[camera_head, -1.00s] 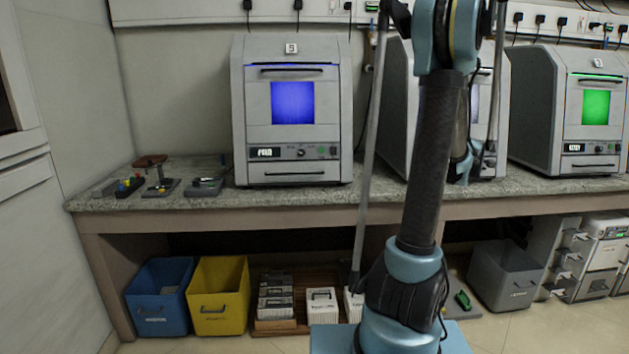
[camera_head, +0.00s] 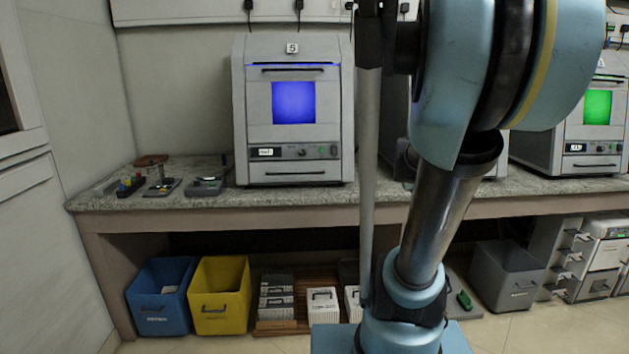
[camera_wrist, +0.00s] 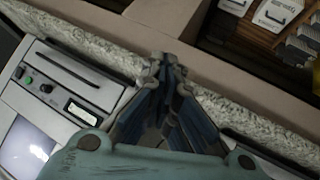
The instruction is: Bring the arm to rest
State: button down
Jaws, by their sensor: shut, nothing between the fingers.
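My gripper (camera_wrist: 166,62) shows in the wrist view with its fingertips together and nothing between them. It is over the bench edge, near the front of a grey machine (camera_wrist: 62,85) with a pale screen. In the head view my blue and black arm rises on the right, and its upper part is large and close to the camera. My gripper cannot be made out in the head view.
A grey machine marked 5 (camera_head: 293,140) with a blue window stands on the stone-topped bench (camera_head: 215,203). Another machine with a green window (camera_head: 597,107) is at right. Below are a blue bin (camera_head: 160,300), a yellow bin (camera_head: 219,300) and a grey bin (camera_head: 506,280).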

jog(key=s+a+f+g+y, duration=0.1)
jog(key=s+a+f, duration=0.2)
jog(key=s, duration=0.4)
jog(key=s+a+f+g+y, duration=0.1)
jog(key=s+a+f+g, duration=0.1)
jog(key=s+a, duration=0.4)
jog(key=s+a+f+g+y, duration=0.2)
jog(key=s+a+f, duration=0.2)
jog(key=s, duration=0.3)
jog(key=shift+s+a+f, duration=0.4)
jog(key=shift+f, duration=0.05)
jog(key=shift+w+f, duration=0.2)
jog(key=shift+w, duration=0.25)
dwell(2.9)
